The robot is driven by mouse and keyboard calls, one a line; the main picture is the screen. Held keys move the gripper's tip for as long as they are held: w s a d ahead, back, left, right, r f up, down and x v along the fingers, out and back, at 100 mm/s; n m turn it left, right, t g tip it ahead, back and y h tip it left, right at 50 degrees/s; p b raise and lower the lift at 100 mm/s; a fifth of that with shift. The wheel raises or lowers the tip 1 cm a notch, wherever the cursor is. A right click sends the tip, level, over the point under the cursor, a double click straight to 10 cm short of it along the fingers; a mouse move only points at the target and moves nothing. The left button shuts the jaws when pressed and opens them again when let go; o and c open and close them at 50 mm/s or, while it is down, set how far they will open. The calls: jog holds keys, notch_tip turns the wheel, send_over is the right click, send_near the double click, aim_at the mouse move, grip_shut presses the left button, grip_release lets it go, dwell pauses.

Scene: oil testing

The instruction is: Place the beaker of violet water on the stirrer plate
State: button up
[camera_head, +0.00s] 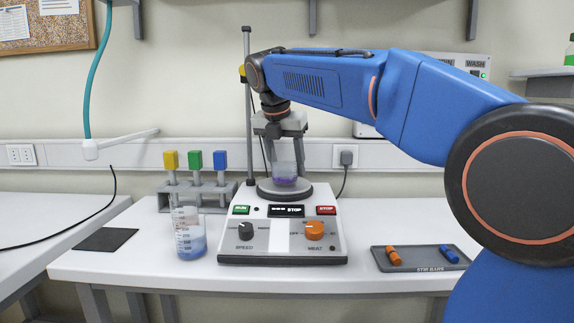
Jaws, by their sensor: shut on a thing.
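The beaker of violet water (285,176) is a small clear beaker with violet liquid low in it. It is upright at the stirrer plate (265,192), the dark round top of the white stirrer. I cannot tell whether its base touches the plate or is just above it. My gripper (281,146) points down from above and is shut on the beaker's upper part, hiding its rim. The stirrer unit (283,258) has a speed knob, an orange heat knob and a display between green and red buttons.
A graduated beaker of blue liquid (189,236) stands left of the stirrer. Behind it is a rack (190,197) with yellow, green and blue-topped items. A vertical rod (248,100) rises behind the plate. A stir bar tray (423,264) lies right. A dark mat (105,239) lies left.

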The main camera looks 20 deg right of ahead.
jog(key=shift+f, duration=0.15)
jog(key=o, duration=1.3)
jog(key=shift+c, duration=0.2)
jog(key=shift+r, duration=0.3)
jog(key=s+a, duration=0.2)
jog(key=s, duration=0.1)
jog(key=s+a, duration=0.6)
jog(key=shift+s+r, duration=0.3)
jog(key=shift+r, duration=0.1)
jog(key=shift+s, duration=0.1)
